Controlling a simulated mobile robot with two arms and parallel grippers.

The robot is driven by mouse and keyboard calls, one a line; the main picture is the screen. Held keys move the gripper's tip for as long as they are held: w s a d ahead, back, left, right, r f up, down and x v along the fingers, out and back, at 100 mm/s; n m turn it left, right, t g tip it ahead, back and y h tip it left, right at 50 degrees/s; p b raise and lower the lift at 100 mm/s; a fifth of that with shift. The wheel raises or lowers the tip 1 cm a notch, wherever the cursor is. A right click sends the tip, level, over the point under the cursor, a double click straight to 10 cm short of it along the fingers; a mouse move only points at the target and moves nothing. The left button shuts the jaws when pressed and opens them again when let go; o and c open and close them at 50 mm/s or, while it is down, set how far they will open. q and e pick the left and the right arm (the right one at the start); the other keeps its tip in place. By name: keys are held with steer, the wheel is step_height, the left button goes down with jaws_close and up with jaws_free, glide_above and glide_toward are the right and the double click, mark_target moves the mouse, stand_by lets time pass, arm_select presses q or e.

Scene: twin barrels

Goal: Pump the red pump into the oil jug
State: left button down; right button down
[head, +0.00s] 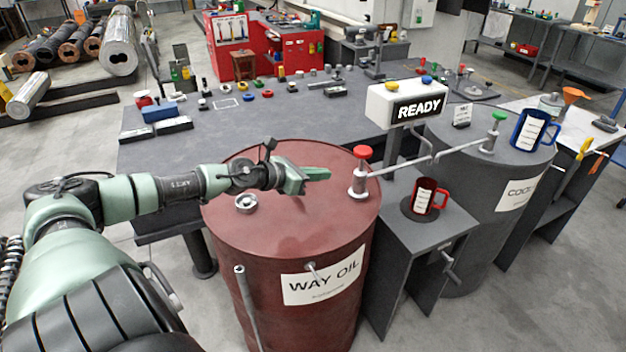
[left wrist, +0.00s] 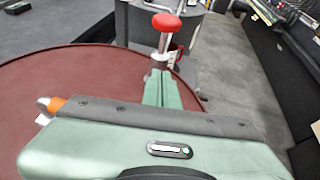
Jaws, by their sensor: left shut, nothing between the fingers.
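The red pump (head: 361,170) has a red knob on a silver stem and stands near the right edge of the dark red WAY OIL barrel (head: 285,225). In the left wrist view the red pump (left wrist: 166,38) stands just beyond my fingertips. The oil jug (head: 428,197), red with a white scale, stands on a dark round pad on the grey stand between the barrels. My left gripper (head: 318,174) is shut and empty over the barrel top, left of the pump and apart from it; it also shows in the left wrist view (left wrist: 162,88). My right gripper is out of view.
A grey COOLANT barrel (head: 478,195) with a green-knobbed pump (head: 493,131) and a blue jug (head: 534,130) stands to the right. A white READY sign (head: 405,103) rises behind the stand. A cluttered grey bench (head: 290,120) lies behind.

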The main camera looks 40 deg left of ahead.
arm_select(q)
steer(key=shift+v, duration=1.15)
stand_by(1.9)
